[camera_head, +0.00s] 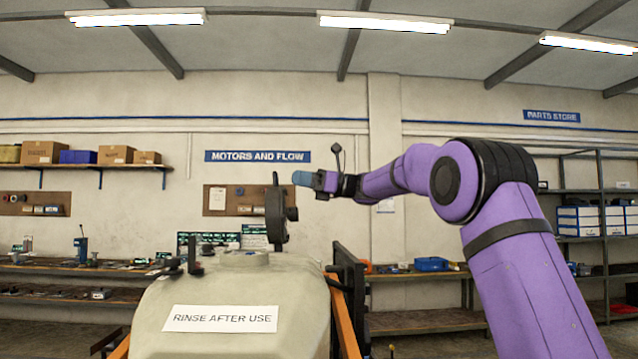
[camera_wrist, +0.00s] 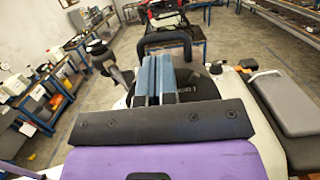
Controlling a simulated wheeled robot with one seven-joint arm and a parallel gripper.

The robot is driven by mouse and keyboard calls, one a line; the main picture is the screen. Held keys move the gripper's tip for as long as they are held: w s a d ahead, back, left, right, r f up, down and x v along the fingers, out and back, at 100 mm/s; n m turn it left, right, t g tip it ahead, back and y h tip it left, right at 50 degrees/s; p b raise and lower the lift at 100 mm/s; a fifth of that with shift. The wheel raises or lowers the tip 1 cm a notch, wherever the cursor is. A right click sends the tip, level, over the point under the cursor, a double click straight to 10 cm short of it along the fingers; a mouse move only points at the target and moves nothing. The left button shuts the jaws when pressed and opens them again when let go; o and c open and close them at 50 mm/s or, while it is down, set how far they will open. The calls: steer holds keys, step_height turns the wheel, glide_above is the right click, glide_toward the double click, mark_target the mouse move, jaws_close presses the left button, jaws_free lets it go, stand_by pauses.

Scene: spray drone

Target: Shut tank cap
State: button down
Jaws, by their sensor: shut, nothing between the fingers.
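The tank (camera_head: 235,290) is a pale beige body with a label reading "RINSE AFTER USE". Its dark cap (camera_head: 274,215) stands open, upright and nearly edge-on above the tank's raised neck (camera_head: 243,258). My gripper (camera_head: 303,178) is shut and empty, with blue fingertips pointing left at the cap's upper right side. I cannot tell whether they touch it. In the wrist view, the two blue fingers (camera_wrist: 154,75) lie together in front of the black round cap (camera_wrist: 203,88), hiding part of it. A black loop handle (camera_wrist: 165,37) shows beyond the fingertips.
A black upright frame part (camera_head: 348,290) and orange bars (camera_head: 345,325) stand right of the tank. A small black fitting (camera_head: 195,255) rises on its left. Workbenches and shelves (camera_head: 590,215) line the back wall.

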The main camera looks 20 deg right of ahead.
mark_target(277, 175)
steer(key=shift+x, duration=1.85)
